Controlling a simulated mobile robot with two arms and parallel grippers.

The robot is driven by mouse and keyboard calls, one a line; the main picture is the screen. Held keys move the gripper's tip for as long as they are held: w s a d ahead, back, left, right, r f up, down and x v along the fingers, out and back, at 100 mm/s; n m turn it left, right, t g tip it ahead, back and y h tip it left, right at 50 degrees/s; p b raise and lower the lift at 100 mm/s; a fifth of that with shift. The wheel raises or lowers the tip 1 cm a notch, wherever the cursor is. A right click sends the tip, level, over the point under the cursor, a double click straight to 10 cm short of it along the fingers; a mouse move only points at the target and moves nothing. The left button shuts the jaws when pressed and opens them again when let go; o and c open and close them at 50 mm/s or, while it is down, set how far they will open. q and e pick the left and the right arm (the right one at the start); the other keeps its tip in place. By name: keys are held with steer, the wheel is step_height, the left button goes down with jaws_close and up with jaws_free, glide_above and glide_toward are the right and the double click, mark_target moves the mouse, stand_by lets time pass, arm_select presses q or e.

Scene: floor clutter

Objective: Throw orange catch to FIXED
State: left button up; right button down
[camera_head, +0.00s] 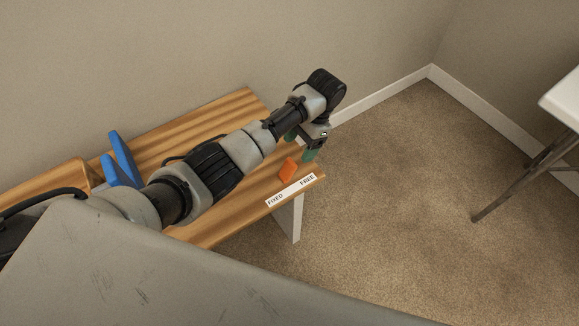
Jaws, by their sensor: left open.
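The orange catch (287,171) is a small orange block near the right end of the wooden bench. A white label (291,190) on the bench's front edge reads FIXED at its left end and FREE at its right end. The catch sits just behind the label, and I cannot tell clearly which word it points to. My left gripper (301,145), with green fingertips, is open just behind and above the catch. It appears apart from the catch, with nothing visible between its fingers. My right gripper is out of view.
The wooden bench (232,110) stands along the wall, with upright blue plates (122,160) at its left. My left arm crosses over the bench. A white table (565,100) with a dark leg stands at the right. The carpet between them is clear.

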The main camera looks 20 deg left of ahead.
mark_target(288, 169)
arm_select(q)
steer(key=b+x, duration=0.1)
steer(key=x, duration=0.8)
steer(key=shift+s+a+f+b, duration=0.1)
steer(key=shift+f+b, duration=0.15)
steer(key=shift+b, duration=0.1)
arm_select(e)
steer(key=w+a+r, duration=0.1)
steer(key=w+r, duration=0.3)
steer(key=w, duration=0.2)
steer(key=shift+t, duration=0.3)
arm_select(q)
steer(key=c, duration=0.9)
